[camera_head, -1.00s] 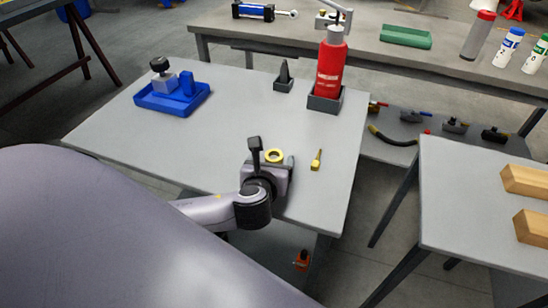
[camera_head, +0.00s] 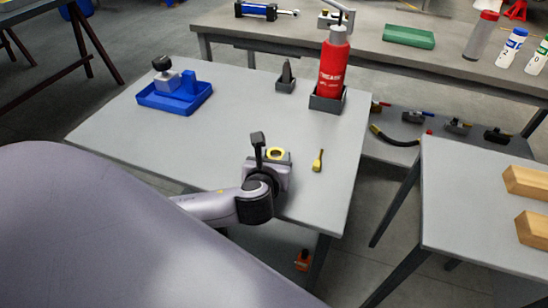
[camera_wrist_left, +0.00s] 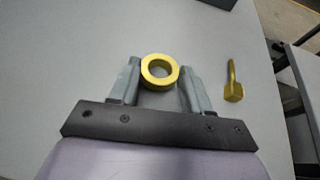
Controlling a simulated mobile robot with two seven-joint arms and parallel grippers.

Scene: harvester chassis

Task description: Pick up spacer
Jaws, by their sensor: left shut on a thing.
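The spacer (camera_wrist_left: 145,77) is a yellow ring with a round hole. It also shows in the head view (camera_head: 276,153), just beyond my left gripper near the right side of the grey table. My left gripper (camera_wrist_left: 160,75) is shut on the spacer, with a grey finger at each side of the ring in the left wrist view. In the head view my left gripper (camera_head: 276,156) is partly hidden by its own wrist. I cannot tell whether the spacer touches the table. My right gripper is not in view.
A yellow brass fitting (camera_head: 318,160) lies just right of the gripper. A red bottle (camera_head: 333,65) stands in a dark holder (camera_head: 327,104) at the table's back right. A blue tray (camera_head: 175,99) sits at the back left. The table's middle (camera_head: 215,130) is clear.

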